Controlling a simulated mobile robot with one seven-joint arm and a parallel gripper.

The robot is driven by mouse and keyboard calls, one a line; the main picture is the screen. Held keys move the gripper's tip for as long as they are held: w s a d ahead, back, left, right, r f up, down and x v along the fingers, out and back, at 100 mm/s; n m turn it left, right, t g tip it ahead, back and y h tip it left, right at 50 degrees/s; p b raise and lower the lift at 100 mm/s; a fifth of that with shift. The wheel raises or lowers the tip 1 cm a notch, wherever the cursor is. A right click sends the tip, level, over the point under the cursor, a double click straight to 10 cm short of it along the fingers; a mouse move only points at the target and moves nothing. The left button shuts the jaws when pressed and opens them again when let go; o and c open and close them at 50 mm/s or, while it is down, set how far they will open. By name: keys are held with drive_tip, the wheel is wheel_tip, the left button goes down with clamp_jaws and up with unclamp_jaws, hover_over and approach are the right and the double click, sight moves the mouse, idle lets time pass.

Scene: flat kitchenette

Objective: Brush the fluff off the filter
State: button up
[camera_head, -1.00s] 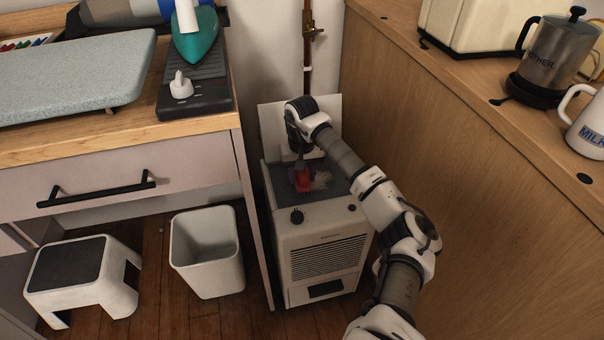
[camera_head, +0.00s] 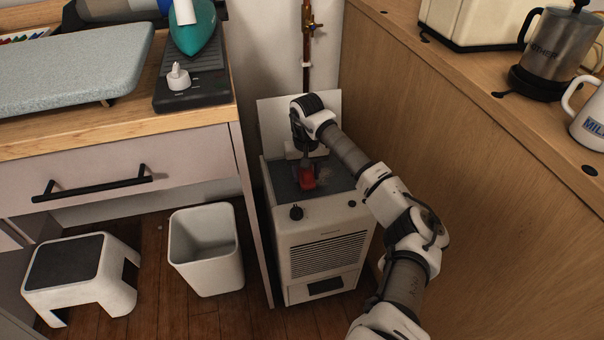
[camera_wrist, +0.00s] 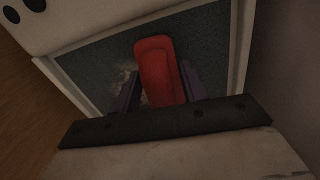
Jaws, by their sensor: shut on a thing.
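The filter (camera_head: 342,178) is a dark grey, rough panel set in the top of a white machine. It also fills the frame opening in the wrist view (camera_wrist: 205,45). My gripper (camera_head: 306,173) is over the filter, pointing down, shut on a red brush (camera_wrist: 157,72).
The white machine (camera_head: 322,238) stands between a drawer unit (camera_head: 85,190) and a wooden counter side (camera_head: 440,130). A raised white lid (camera_head: 270,125) stands behind the filter. A white bin (camera_head: 207,262) and a step stool (camera_head: 85,275) are on the floor at left.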

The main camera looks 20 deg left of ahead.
drive_tip(key=shift+w+d+f+b, duration=0.1)
drive_tip(key=shift+w+d+b, duration=0.2)
drive_tip(key=shift+w+d, duration=0.85)
drive_tip(key=shift+w+d+r+b, duration=0.1)
drive_tip(key=shift+w+d+b, duration=0.2)
drive_tip(key=shift+w+d, duration=0.85)
drive_tip(key=shift+w+d+f+b, duration=0.1)
drive_tip(key=shift+w+d+b, duration=0.3)
drive_tip(key=shift+d, duration=1.35)
drive_tip(key=shift+w+a, duration=0.55)
drive_tip(key=shift+w, duration=0.15)
drive_tip(key=shift+s+a+p, duration=0.35)
drive_tip(key=shift+s+a, duration=0.65)
drive_tip(key=shift+a, duration=0.5)
drive_tip(key=shift+s+a+p, duration=0.35)
drive_tip(key=shift+s+a, duration=0.7)
drive_tip(key=shift+a, duration=0.5)
drive_tip(key=shift+s+a+p, duration=0.35)
drive_tip(key=shift+s+a, duration=0.65)
drive_tip(key=shift+a, duration=0.5)
drive_tip(key=shift+w+a+b, duration=0.3)
drive_tip(key=shift+w+a, duration=0.15)
drive_tip(key=shift+w, duration=0.3)
drive_tip(key=shift+w+d, duration=1.05)
drive_tip(key=shift+d, duration=0.45)
drive_tip(key=shift+w+d, duration=1)
drive_tip(key=shift+d, duration=0.55)
drive_tip(key=shift+w+d, duration=1.05)
drive_tip(key=shift+d, duration=0.45)
